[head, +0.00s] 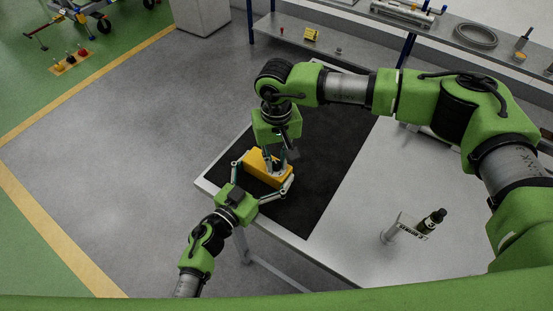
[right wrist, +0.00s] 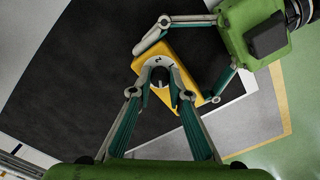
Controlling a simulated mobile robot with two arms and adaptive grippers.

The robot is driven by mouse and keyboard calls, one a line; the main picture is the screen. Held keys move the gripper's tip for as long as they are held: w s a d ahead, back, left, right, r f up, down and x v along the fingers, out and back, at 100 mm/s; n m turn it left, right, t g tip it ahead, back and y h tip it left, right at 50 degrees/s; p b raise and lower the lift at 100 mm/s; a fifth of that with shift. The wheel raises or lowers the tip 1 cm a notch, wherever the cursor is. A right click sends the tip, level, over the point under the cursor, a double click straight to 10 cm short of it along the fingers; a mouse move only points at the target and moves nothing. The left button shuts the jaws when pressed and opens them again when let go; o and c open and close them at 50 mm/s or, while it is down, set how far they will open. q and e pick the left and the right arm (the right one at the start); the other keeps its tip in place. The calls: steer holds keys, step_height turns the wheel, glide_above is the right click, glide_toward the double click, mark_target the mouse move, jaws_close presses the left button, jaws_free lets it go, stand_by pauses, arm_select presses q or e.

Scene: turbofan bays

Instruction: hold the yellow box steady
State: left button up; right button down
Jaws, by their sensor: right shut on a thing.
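The yellow box (head: 257,164) lies on the black mat near the table's left corner. Its top has a pale round dial with dark marks and a dark knob (right wrist: 163,84). My left gripper (head: 262,180) reaches in from the lower left, its fingers spread along the box with the tips against opposite ends. It also shows at the upper right of the right wrist view (right wrist: 180,75). My right gripper (head: 279,168) comes down from above and is shut on the knob. Its fingertips (right wrist: 160,72) hide part of the dial.
A bottle-like dark item (head: 433,219) in a metal stand is at the right on the white tabletop (head: 350,245). A shelf bench (head: 340,55) with parts stands behind. Open floor lies to the left.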

mark_target(277, 163)
arm_select(q)
steer(key=shift+a+f, duration=0.1)
arm_select(e)
steer(key=shift+w+d+r, duration=0.1)
steer(key=c, duration=1.9)
jaws_free()
step_height(277, 163, up, 12)
arm_select(q)
steer(key=o, duration=1.2)
